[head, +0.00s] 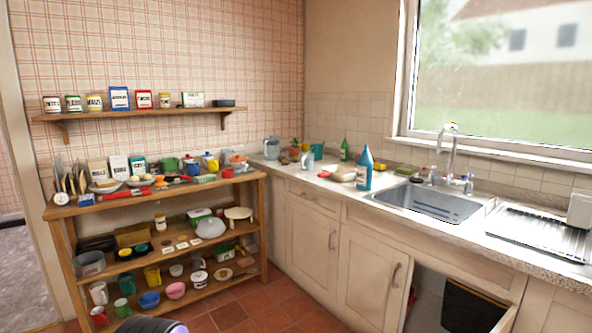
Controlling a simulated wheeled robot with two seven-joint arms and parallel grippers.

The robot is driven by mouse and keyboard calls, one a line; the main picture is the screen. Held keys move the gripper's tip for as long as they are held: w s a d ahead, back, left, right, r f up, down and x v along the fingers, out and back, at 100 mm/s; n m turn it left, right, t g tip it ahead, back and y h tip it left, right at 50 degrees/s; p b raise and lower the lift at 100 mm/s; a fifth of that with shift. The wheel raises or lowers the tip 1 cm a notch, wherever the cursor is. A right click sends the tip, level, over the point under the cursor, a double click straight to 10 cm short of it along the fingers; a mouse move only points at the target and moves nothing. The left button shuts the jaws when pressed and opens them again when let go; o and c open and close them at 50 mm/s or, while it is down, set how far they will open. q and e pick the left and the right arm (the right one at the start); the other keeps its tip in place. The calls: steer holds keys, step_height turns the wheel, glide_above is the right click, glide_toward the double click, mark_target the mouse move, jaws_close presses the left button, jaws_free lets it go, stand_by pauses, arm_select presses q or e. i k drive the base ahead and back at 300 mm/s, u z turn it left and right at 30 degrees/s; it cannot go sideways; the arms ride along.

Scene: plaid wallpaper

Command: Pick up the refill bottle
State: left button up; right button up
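A tall blue bottle (365,171) with a narrow neck and a pale label stands upright on the counter, by the left end of the sink. A smaller green bottle (344,150) stands upright farther back, near the tiled wall. No readable label shows which one is the refill bottle.
The sink (428,203) with its tap (447,150) and a drying rack (541,233) lie right of the blue bottle. A crowded wooden shelf unit (262,221) stands at left. A cupboard below the sink is open. Tiled floor (270,305) is clear in front.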

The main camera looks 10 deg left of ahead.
mark_target(364, 168)
steer(key=u, duration=0.6)
steer(key=i, duration=0.9)
steer(key=u, duration=0.35)
steer(key=i, duration=1.05)
steer(key=z, duration=0.6)
steer(key=i, duration=0.75)
steer(key=z, duration=0.75)
